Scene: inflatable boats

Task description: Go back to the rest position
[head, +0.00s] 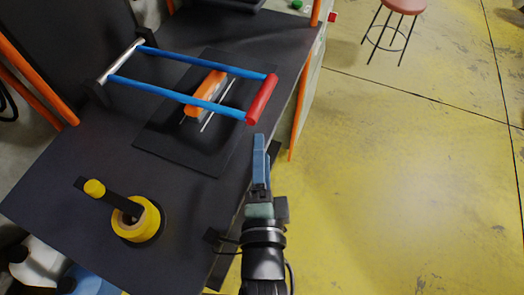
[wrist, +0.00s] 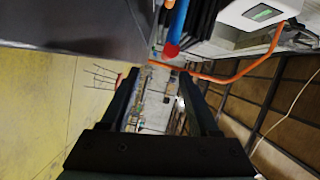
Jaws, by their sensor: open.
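My gripper (head: 260,145) is beside the right edge of the dark workbench (head: 60,190), with its fingers pointing away from me in the head view. In the wrist view its two dark fingers (wrist: 160,75) stand apart, with nothing held between them. The gripper is just below and apart from the red handle (head: 262,100) of a blue-barred frame (head: 180,96) in the head view. The wrist view shows a red-tipped blue bar (wrist: 172,48) beyond the fingers, near the top.
An orange-topped tool (head: 207,90) lies on a black mat (head: 160,143) under the frame. A yellow tape roll (head: 148,222) sits on the bench's near part. A red stool (head: 405,6) stands at the upper right. The yellow floor (head: 400,190) right of the bench is clear.

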